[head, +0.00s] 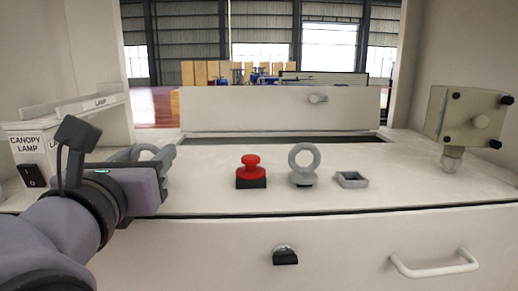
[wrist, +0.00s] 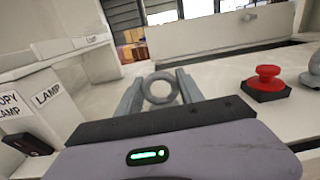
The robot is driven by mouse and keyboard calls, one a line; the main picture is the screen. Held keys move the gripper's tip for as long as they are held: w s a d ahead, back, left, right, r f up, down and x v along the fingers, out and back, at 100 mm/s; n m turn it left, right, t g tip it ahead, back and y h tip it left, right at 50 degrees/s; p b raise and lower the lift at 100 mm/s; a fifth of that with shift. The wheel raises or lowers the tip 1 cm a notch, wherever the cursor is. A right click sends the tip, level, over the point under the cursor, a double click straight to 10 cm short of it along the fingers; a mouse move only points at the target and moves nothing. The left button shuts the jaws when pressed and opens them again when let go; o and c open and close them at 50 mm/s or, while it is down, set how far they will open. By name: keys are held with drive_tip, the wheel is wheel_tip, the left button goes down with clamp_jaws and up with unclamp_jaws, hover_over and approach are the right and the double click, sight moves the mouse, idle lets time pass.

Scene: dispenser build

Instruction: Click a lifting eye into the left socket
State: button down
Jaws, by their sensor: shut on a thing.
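My gripper (wrist: 159,84) is shut on a grey lifting eye, whose ring (wrist: 147,91) stands upright between the two fingers in the wrist view. In the head view the gripper (head: 158,154) is at the left of the white counter, with part of the held ring (head: 146,150) showing behind it. No left socket shows; my gripper and arm cover that part of the counter. Whether the held eye touches anything below is hidden.
A red mushroom button (head: 251,170) on a black base stands between my gripper and the standing eye. A canopy lamp switch box (head: 30,160) is close at left. The counter's front middle is clear.

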drive_tip(key=shift+c, duration=1)
unclamp_jaws()
drive_tip(key=shift+s+d, duration=0.15)
drive_tip(key=shift+s, duration=1.4)
drive_tip(key=shift+s+d, duration=0.15)
drive_tip(key=shift+s, duration=1.35)
